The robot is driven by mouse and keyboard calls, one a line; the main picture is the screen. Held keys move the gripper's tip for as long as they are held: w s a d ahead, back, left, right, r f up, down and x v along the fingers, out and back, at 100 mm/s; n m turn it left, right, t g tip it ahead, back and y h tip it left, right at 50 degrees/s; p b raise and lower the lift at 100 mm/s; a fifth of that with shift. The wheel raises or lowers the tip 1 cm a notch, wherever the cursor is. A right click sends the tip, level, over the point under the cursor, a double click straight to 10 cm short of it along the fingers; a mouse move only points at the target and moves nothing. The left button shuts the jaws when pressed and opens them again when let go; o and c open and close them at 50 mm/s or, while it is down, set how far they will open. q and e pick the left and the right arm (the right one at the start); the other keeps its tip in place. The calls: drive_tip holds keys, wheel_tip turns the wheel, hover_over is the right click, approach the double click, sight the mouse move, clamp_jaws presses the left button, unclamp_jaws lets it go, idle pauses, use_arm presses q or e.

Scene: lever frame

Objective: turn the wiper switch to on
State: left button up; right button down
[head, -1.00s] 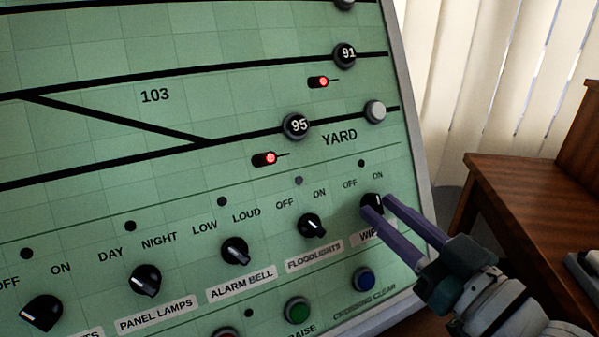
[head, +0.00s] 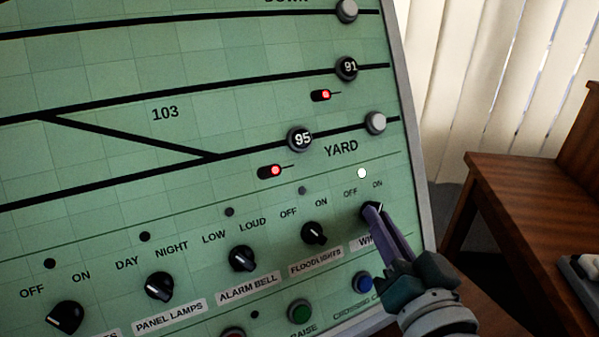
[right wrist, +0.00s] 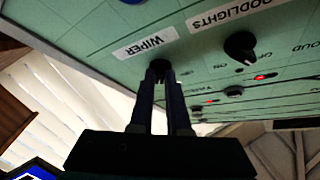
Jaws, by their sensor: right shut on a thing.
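The wiper switch (head: 369,208) is a small black knob at the right end of the switch row, under OFF and ON, with its WIPER label partly covered. A small lamp (head: 361,173) above it glows white. My right gripper (head: 374,211) is shut on the knob, its purple fingers partly hiding it, so its pointer is hard to read. In the right wrist view the knob (right wrist: 160,64) sits between the fingertips (right wrist: 160,70), by the WIPER label (right wrist: 146,43). My left gripper is out of view.
The floodlights knob (head: 313,233) and alarm bell knob (head: 242,258) lie to the left. A blue button (head: 363,282) and a green button (head: 301,311) sit below. A wooden desk (head: 520,200) stands right of the green panel (head: 100,85).

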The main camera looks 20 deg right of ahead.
idle(0.5)
drive_tip(key=c, duration=0.9)
unclamp_jaws()
drive_tip(key=shift+f, duration=0.1)
drive_tip(key=v, duration=0.9)
drive_tip(key=shift+s+a, duration=0.2)
drive_tip(key=shift+s, duration=0.2)
